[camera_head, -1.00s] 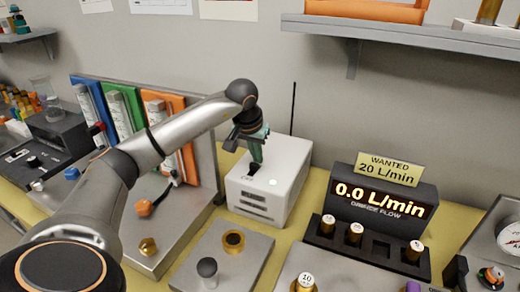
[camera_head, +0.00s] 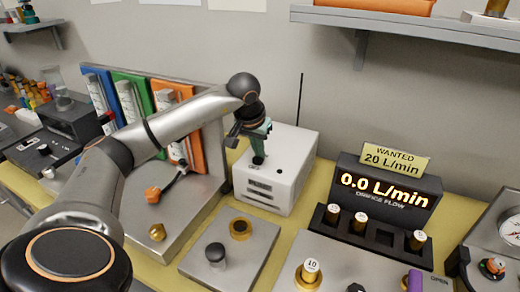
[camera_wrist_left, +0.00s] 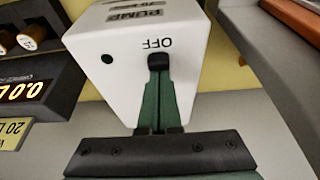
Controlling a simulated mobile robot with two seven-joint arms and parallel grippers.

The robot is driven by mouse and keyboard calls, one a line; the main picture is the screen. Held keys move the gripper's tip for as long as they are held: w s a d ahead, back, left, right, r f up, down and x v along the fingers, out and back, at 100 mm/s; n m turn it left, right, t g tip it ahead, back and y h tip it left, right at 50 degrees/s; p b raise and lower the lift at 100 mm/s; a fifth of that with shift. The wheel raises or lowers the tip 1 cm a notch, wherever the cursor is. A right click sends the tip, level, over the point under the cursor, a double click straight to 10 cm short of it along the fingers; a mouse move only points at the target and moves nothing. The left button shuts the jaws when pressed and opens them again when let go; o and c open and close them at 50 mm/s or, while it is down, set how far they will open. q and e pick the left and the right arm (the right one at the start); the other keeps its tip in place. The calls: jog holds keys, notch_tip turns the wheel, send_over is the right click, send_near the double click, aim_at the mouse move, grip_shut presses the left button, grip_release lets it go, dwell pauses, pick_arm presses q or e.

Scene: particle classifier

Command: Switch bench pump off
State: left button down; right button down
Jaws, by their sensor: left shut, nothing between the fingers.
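The bench pump (camera_head: 296,185) is a white box in the middle of the bench. My left gripper (camera_head: 259,159) points down at the pump's top. In the wrist view the shut fingertips (camera_wrist_left: 158,68) are right beside OFF, at a black part; I cannot tell switch from fingertip there. My right gripper is not in view.
A black flow display (camera_head: 385,195) reading 0.0 L/min stands right of the pump, with a yellow WANTED 20 L/min sign (camera_head: 395,159). A metal panel with coloured columns (camera_head: 187,135) stands to the left. A wall shelf (camera_head: 420,26) hangs at upper right.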

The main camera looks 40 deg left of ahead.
pick_arm(q)
jog(key=shift+s+f, duration=0.1)
jog(key=v, duration=1.2)
jog(key=shift+r+p, duration=0.35)
jog(key=shift+p, duration=0.1)
